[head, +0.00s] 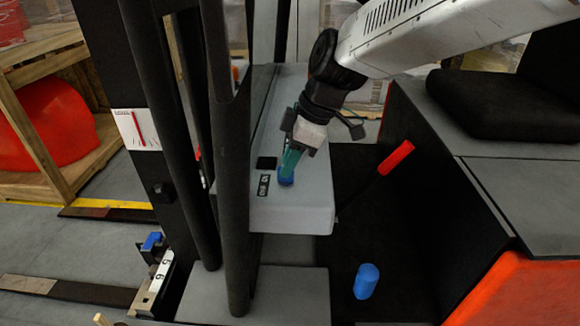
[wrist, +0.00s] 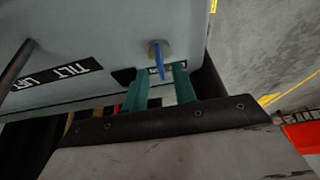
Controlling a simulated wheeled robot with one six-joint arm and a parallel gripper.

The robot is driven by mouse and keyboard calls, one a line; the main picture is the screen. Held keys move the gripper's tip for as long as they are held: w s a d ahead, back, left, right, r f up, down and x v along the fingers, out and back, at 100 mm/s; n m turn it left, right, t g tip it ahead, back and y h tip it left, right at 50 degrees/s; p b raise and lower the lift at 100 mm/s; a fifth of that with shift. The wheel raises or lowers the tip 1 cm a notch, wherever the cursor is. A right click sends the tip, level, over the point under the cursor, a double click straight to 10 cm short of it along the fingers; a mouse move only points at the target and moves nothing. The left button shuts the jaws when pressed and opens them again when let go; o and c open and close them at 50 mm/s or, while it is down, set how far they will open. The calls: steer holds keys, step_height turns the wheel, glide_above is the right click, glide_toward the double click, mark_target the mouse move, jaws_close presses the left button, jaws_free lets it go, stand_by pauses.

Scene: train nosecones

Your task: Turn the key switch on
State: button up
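The key switch (wrist: 160,48) is a round metal socket in a grey panel, with a flat blue key (wrist: 160,64) standing out of it. In the head view the blue key (head: 286,181) shows on top of the grey console, right below my fingertips. My gripper (wrist: 160,72) has two green fingers spread apart, with the key in line with the gap between them. The key's near end appears around the fingertips; I cannot tell whether either finger touches it. In the head view my gripper (head: 290,164) points down at the key, and its fingers partly overlap.
A TILT/LIFT label (wrist: 55,74) lies beside the switch. A red-handled lever (head: 396,158) stands right of the console (head: 300,215). A dark mast post (head: 232,180) rises close on the left. A blue cylinder (head: 367,281) stands lower right, near the seat base.

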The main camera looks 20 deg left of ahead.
steer(key=shift+x, duration=1.2)
